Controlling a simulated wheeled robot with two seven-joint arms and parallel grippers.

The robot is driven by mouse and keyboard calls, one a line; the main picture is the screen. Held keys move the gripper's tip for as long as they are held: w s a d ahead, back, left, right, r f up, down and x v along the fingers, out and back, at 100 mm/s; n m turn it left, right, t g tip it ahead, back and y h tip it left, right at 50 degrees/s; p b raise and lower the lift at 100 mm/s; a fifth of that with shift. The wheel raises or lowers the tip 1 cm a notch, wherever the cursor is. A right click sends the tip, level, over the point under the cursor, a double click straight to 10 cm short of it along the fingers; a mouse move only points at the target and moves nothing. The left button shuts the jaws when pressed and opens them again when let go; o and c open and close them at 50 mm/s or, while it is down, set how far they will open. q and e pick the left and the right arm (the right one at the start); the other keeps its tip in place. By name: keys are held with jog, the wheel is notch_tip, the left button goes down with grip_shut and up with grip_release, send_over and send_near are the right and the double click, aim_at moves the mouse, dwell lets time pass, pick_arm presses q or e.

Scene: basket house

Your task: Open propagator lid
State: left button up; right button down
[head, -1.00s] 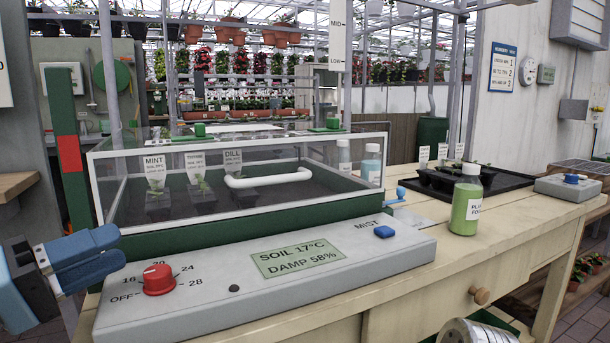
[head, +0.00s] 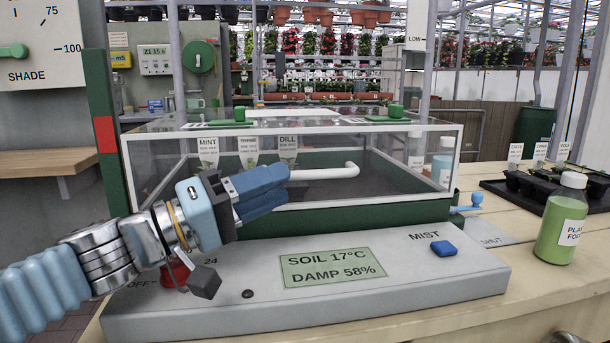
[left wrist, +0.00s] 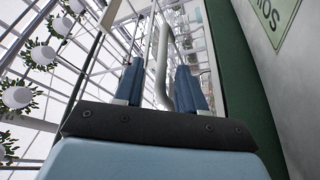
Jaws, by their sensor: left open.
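The propagator is a clear box with a white-edged lid (head: 400,131) on a green base (head: 385,213), behind the grey control panel (head: 430,282). The lid looks closed. Its white bar handle (head: 335,173) runs across the front pane. My left gripper (head: 287,187) is in front of the pane, its blue fingers at the handle's left end. In the left wrist view the fingers (left wrist: 160,88) stand apart, with the handle (left wrist: 161,65) showing between them. I cannot tell whether they touch it. My right gripper is not in view.
The panel carries a blue MIST button (head: 443,248) and a red dial (head: 174,273), partly hidden by my left arm. A green plant food bottle (head: 562,225) stands on the bench at right, near a black seedling tray (head: 520,190). Mint and dill labels stand inside the box.

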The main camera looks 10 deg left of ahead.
aim_at(300, 179)
pick_arm(q)
jog(key=x, duration=0.5)
jog(key=shift+w+d+f, duration=0.15)
jog(key=shift+d+f, duration=0.05)
jog(key=shift+d, duration=0.05)
grip_shut()
